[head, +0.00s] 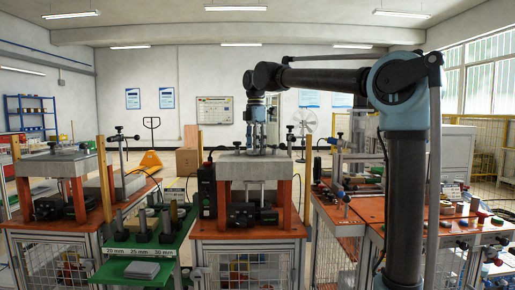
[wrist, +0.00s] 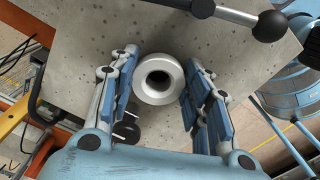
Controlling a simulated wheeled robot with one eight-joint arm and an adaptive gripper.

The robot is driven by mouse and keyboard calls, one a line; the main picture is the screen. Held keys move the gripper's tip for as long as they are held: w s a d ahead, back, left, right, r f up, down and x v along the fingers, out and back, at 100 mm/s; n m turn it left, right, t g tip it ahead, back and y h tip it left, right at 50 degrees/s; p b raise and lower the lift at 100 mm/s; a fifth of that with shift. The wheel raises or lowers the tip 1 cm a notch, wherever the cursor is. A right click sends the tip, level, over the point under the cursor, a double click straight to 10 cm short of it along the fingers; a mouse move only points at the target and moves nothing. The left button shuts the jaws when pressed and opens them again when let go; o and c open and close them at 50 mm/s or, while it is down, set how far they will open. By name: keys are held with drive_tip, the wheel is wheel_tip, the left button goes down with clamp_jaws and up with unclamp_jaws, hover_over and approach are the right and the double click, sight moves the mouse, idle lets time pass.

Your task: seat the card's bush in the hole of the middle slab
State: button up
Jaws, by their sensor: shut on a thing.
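The middle slab (head: 253,167) is a speckled grey block on orange legs at the centre bench; its top (wrist: 85,50) fills much of the wrist view. My gripper (head: 256,149) points down just over this slab. In the wrist view my gripper (wrist: 160,92) has its blue-padded fingers on both sides of a silver ring-shaped bush (wrist: 143,90) with a dark bore, shut on it. I cannot tell whether the bush's lower end is above the slab or in its hole; the hole is hidden. The bush is too small to make out in the head view.
A green stand (head: 150,243) marked with several mm sizes holds upright posts left of the centre bench. Another slab (head: 58,163) stands at far left. A black-knobbed lever (wrist: 268,25) crosses the upper right of the wrist view. The right bench (head: 455,235) is cluttered.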

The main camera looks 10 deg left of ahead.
drive_tip(key=shift+f, duration=0.3)
drive_tip(key=o, duration=1.3)
drive_tip(key=shift+c, duration=0.2)
wheel_tip(320, 180, up, 12)
